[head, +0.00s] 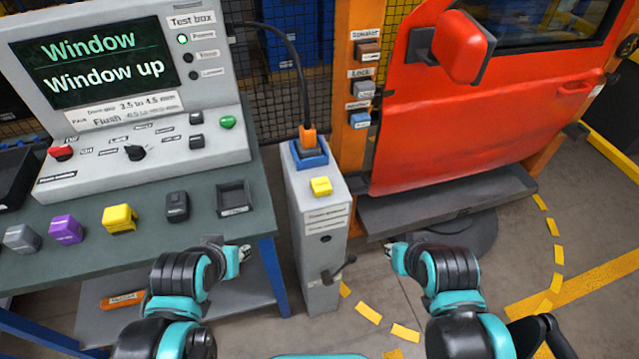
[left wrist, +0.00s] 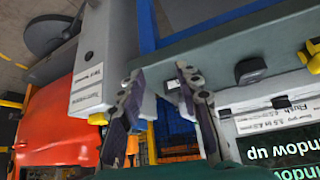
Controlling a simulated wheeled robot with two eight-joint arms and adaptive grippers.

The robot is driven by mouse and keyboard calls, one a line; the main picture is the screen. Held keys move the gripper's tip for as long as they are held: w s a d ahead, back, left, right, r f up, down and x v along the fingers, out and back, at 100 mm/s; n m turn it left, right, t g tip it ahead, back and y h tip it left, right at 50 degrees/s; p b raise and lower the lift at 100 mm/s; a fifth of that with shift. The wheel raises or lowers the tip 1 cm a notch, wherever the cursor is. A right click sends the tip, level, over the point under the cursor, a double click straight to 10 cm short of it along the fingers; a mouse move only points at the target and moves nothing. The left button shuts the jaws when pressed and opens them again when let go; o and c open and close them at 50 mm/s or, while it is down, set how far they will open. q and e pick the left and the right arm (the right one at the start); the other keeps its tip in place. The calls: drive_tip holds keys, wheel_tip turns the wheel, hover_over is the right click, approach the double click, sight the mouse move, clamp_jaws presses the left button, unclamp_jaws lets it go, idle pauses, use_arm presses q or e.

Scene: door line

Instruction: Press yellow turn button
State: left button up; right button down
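The yellow button (head: 320,186) sits on the sloped top of a grey pedestal (head: 322,248), in front of a blue socket with an orange plug (head: 308,139). In the left wrist view, which is turned over, a small yellow piece (left wrist: 97,118) at the pedestal's end looks like the same button. My left gripper (head: 243,254) is left of the pedestal, lower than the button and apart from it. Its fingers (left wrist: 158,76) are spread with nothing between them. My right gripper (head: 391,256) is right of the pedestal; its finger opening is too small to judge.
A green-topped bench (head: 92,258) at left holds the test box (head: 100,50), whose screen reads "Window up", and several coloured blocks, including a yellow one (head: 120,218). A red door (head: 470,110) stands at right. A crank handle (head: 338,270) juts from the pedestal's front.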

use_arm(q)
clamp_jaws()
idle(1.1)
